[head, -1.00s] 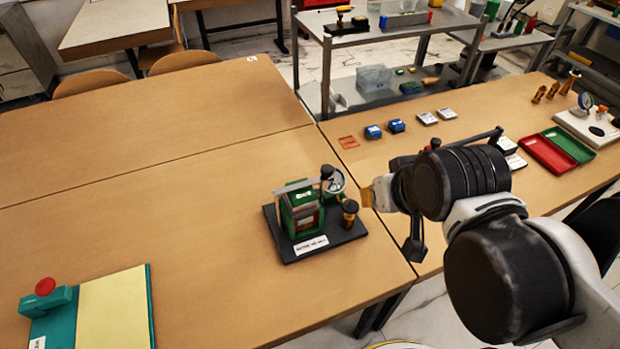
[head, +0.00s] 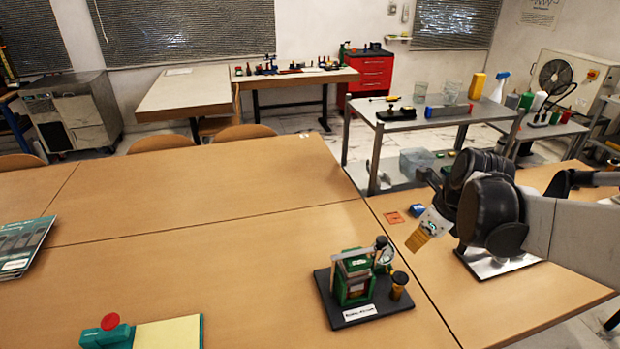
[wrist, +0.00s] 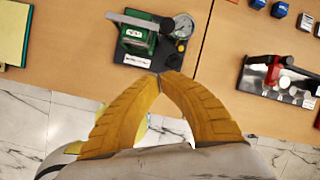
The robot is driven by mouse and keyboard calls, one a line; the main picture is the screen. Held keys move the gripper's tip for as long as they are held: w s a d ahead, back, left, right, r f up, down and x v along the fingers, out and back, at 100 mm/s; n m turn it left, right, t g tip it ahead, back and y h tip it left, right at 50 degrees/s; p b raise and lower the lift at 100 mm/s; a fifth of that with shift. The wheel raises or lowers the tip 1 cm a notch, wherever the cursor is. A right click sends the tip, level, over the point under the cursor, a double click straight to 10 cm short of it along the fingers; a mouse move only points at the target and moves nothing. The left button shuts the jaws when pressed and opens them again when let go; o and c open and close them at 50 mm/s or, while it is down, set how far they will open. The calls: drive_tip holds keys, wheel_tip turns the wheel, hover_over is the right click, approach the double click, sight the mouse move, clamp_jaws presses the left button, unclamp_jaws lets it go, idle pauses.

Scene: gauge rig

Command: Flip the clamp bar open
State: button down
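The gauge rig's black base (head: 372,308) stands on the table near its right edge, with a green block (head: 355,284) upright on it. A grey clamp bar (head: 352,254) lies across the block's top, ending at a black knob (head: 381,242). The wrist view shows the bar (wrist: 128,19) along the rig's upper side, with the dial gauge (wrist: 183,25) to its right.
A black-topped post (head: 399,285) stands at the base's right. A teal fixture with a red button (head: 110,321) is at the front left.

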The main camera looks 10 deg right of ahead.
sight(360, 249)
drive_tip(key=m, duration=0.2)
drive_tip(key=f+m, duration=0.1)
drive_tip(key=shift+w+d, duration=0.2)
drive_tip(key=shift+w, duration=0.1)
drive_tip(key=w+a+f+b, duration=0.1)
drive_tip(key=w+f+b, duration=0.4)
drive_tip(key=w+f, duration=0.2)
drive_tip(key=shift+w+a+f, duration=0.15)
drive_tip(key=shift+a+f, duration=0.1)
drive_tip(key=shift+f, duration=1)
drive_tip(key=shift+w, duration=0.1)
drive_tip(key=shift+w+d+n+y, duration=0.1)
drive_tip(key=shift+w+n+y, duration=0.2)
drive_tip(key=shift+w, duration=0.1)
drive_tip(key=shift+w, duration=0.1)
